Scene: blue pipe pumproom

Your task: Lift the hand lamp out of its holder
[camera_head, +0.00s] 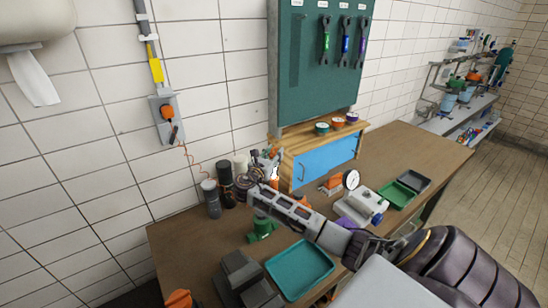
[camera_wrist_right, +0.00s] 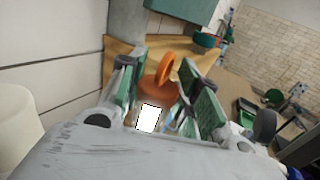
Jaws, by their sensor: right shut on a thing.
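The hand lamp is orange with a hook-like loop at its top. In the right wrist view the lamp (camera_wrist_right: 158,88) is between the two green-padded fingers of my right gripper (camera_wrist_right: 165,108), with a bright white panel below its orange part. My right gripper (camera_head: 264,170) is shut on the lamp near the wall side of the bench, where the lamp shows only as small orange and bright bits. The holder is not clearly visible, so I cannot tell whether the lamp still sits in it. My left gripper is not in view.
Dark cylinders (camera_head: 211,198) stand left of my right gripper, close to the tiled wall. A wooden cabinet with a blue door (camera_head: 322,165) stands just right. A teal tray (camera_head: 300,270), grey blocks (camera_head: 240,272) and a green item (camera_head: 262,230) lie in front.

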